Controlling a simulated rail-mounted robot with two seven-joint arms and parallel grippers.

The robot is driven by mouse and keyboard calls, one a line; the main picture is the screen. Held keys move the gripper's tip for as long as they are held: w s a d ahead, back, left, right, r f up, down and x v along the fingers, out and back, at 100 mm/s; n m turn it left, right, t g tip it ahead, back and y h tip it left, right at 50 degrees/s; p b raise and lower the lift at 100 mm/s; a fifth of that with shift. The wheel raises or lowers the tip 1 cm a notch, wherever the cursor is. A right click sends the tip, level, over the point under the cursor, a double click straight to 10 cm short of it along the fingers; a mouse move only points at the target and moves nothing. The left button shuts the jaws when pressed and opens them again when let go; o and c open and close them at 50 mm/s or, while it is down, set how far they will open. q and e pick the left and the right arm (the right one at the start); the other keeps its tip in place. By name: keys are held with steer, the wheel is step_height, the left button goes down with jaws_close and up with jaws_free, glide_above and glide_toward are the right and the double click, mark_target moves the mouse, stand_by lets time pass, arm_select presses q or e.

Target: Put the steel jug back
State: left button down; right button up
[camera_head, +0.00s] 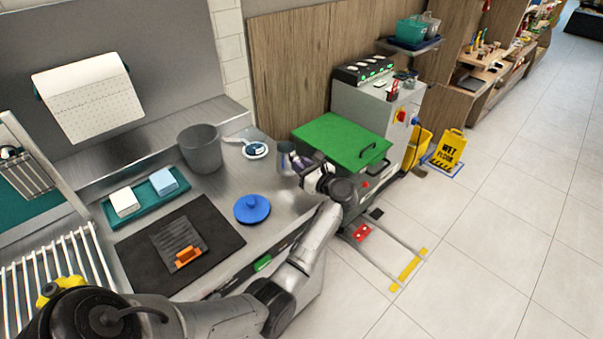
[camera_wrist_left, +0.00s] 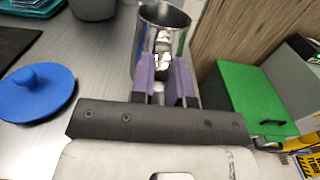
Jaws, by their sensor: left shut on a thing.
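The steel jug (camera_head: 286,157) stands upright at the right end of the steel counter, near the wooden panel wall. In the left wrist view its shiny open-topped body (camera_wrist_left: 165,22) is just ahead of my purple-padded fingers. My left gripper (camera_head: 301,164) is shut on the jug at its near side; the fingers also show in the left wrist view (camera_wrist_left: 163,82). The part between the fingers is mostly hidden, and I cannot tell whether the jug's base touches the counter. My right gripper is not in view.
A blue lid (camera_head: 252,209) lies in front of the jug. A white dish (camera_head: 255,150) and a grey bin (camera_head: 201,149) stand to its left. A machine with a green cover (camera_head: 340,140) is close on the right. A black mat (camera_head: 179,245) lies front left.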

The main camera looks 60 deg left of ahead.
arm_select(q)
steer(key=shift+f, duration=1.5)
steer(key=shift+f+b, duration=0.2)
steer(key=shift+b, duration=0.2)
steer(key=c, duration=1.1)
jaws_free()
steer(key=shift+r, duration=0.15)
